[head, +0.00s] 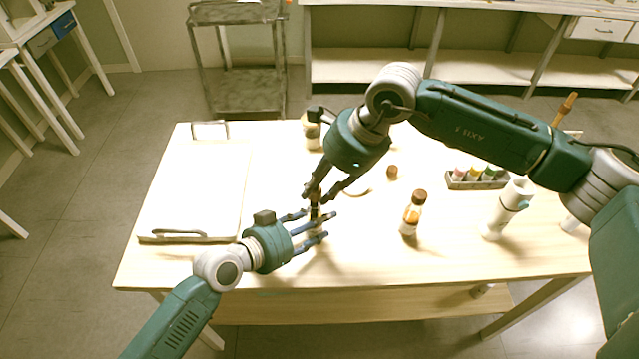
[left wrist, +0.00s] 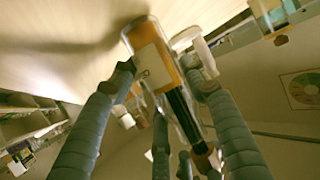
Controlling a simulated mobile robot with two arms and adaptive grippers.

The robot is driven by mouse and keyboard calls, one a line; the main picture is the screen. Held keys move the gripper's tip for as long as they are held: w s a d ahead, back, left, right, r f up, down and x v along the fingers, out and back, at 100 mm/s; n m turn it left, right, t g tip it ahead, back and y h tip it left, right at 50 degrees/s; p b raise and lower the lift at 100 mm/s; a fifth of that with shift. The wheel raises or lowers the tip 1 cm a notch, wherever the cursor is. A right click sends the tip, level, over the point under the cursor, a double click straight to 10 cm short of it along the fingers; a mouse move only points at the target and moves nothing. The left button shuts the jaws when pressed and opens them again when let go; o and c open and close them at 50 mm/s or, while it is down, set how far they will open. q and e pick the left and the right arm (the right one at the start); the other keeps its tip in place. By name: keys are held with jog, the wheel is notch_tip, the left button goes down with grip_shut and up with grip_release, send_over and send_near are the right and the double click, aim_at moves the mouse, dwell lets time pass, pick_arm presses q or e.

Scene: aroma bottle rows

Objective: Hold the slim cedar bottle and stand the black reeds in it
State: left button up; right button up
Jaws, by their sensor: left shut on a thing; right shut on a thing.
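The slim cedar bottle is clear glass with amber liquid and a pale label; in the left wrist view the bottle (left wrist: 152,58) stretches between my left fingers. In the head view my left gripper (head: 320,226) is shut on it low over the table, and the fingers hide most of it. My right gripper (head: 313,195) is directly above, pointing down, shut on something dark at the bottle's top. The black reeds (left wrist: 182,108) show as a dark bundle along the bottle's neck end in the left wrist view; how deep they sit inside is unclear.
A capped amber bottle (head: 411,218) and a brown stopper (head: 392,172) stand to the right. A pale tray (head: 190,238) fills the table's left.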

pick_arm(q)
jog(key=shift+f, duration=0.1)
pick_arm(e)
jog(key=shift+f, duration=0.25)
jog(key=o, duration=0.9)
jog(key=v, duration=1.2)
pick_arm(q)
jog(key=o, duration=1.4)
jog(key=shift+c, duration=0.2)
